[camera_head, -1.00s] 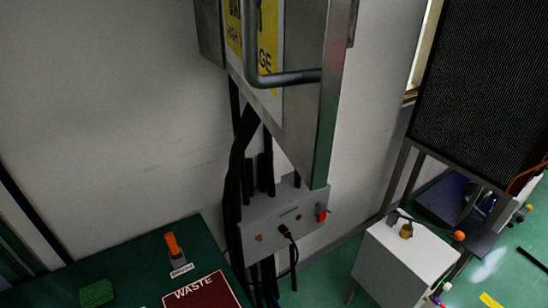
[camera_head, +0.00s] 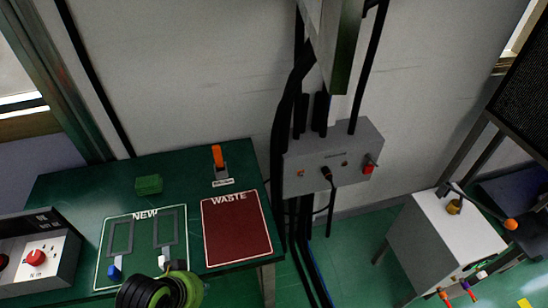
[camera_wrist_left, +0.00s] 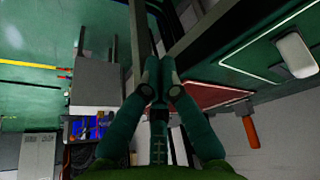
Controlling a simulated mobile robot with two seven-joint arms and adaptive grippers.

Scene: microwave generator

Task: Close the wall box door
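Only the lower end of the grey metal wall box (camera_head: 346,45) shows at the top edge of the head view. The rest of it is cut off, so I cannot tell how far its door is open. My left gripper (camera_head: 168,267) is low in the head view, over the front of the green table and well below and left of the wall box. In the left wrist view its two teal fingers (camera_wrist_left: 159,72) come together at the tips, with nothing seen between them. My right gripper is in neither view.
A grey socket box (camera_head: 320,158) with cables hangs below the wall box. The green table (camera_head: 85,180) bears a green block (camera_head: 148,185), an orange-handled item (camera_head: 218,160), a dark red WASTE mat (camera_head: 237,230) and a button box (camera_head: 40,262). A white cabinet (camera_head: 440,240) stands right.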

